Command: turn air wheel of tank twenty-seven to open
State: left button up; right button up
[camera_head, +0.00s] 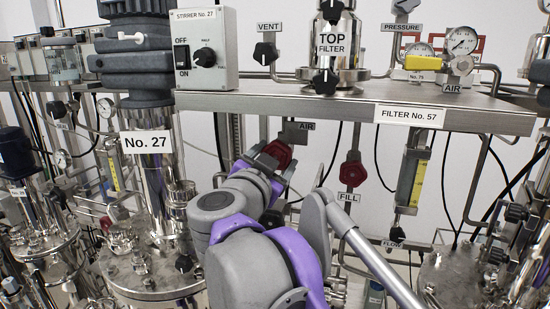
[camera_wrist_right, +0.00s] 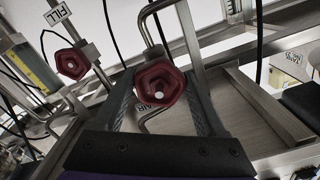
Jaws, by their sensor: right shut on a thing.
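The tank labelled No. 27 (camera_head: 148,142) stands left of centre in the head view, with its steel lid low in the picture. In the right wrist view the five-sided wheel (camera_wrist_right: 159,78) lies between the two fingers. My right gripper (camera_head: 267,162) is shut on the air wheel, one finger on each side; in the head view my arm hides part of it. My left gripper is not in view.
A second red wheel, marked FILL (camera_head: 352,172), hangs to the right; it also shows in the wrist view (camera_wrist_right: 72,63). A steel shelf (camera_head: 290,104) with the TOP FILTER vessel (camera_head: 332,45) runs above. The stirrer box (camera_head: 205,48) is at upper left. Pipes and cables crowd the area.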

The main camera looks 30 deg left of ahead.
jog(key=o, duration=1.3)
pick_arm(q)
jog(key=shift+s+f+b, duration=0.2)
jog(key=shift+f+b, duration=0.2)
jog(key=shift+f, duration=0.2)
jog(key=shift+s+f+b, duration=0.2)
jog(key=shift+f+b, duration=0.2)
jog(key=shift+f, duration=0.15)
pick_arm(e)
jog(key=shift+v, duration=5.4)
